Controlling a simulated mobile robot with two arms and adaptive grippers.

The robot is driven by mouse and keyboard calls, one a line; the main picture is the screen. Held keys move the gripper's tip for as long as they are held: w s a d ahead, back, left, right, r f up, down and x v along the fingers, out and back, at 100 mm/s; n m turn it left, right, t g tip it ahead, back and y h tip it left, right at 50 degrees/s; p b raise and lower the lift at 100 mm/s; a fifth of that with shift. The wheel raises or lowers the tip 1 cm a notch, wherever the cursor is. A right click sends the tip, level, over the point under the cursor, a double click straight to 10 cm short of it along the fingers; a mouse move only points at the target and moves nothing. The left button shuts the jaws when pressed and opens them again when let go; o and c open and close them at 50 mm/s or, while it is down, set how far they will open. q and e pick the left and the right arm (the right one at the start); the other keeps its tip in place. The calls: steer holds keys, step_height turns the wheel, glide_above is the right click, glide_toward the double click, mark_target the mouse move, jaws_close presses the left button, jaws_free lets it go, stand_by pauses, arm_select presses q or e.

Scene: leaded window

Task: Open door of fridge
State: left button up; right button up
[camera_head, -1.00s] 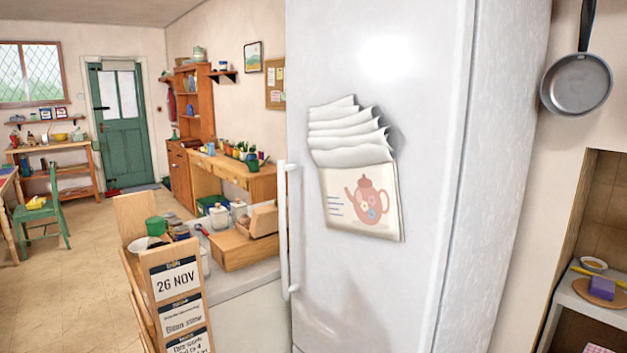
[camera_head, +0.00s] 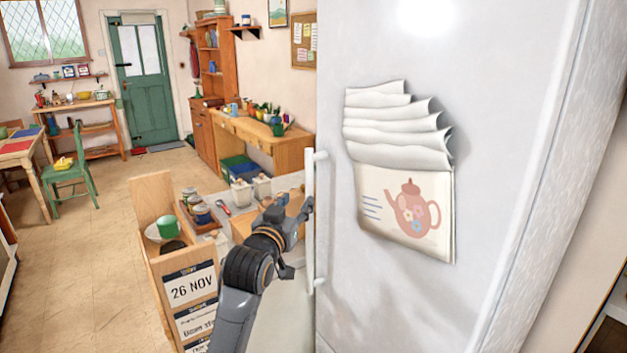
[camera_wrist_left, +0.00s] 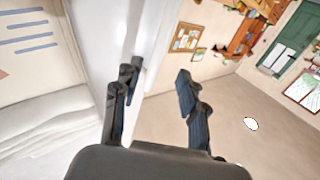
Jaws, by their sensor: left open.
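The white fridge (camera_head: 390,305) fills the right of the head view, with its door shut. Its long upright handle (camera_head: 310,178) is on the door's left edge. My left gripper (camera_head: 303,207) is open and empty beside the handle's left side, around its middle height. Whether it touches the handle cannot be told. In the left wrist view, the open fingers (camera_wrist_left: 157,88) are apart, with the white fridge door (camera_wrist_left: 96,35) behind the left finger. Most of the handle is hidden there. My right gripper is out of view.
A paper pad with a teapot picture (camera_head: 405,205) hangs on the fridge door. Left of the fridge stand a counter with jars and a wooden board (camera_head: 165,265) bearing a 26 NOV sign. Open floor (camera_head: 90,270) lies further left, before a green chair (camera_head: 72,180).

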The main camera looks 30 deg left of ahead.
mark_target(308, 186)
arm_select(q)
steer(key=p+x, duration=0.2)
steer(key=x, duration=0.7)
steer(key=shift+w+a+f, duration=0.1)
steer(key=shift+w+a, duration=0.05)
steer(key=shift+w, duration=0.2)
steer(key=shift+w+a+p, duration=0.1)
steer(key=shift+w+p, duration=0.2)
steer(key=shift+w, duration=0.2)
steer(key=shift+w+f, duration=0.1)
steer(key=c, duration=0.8)
jaws_close()
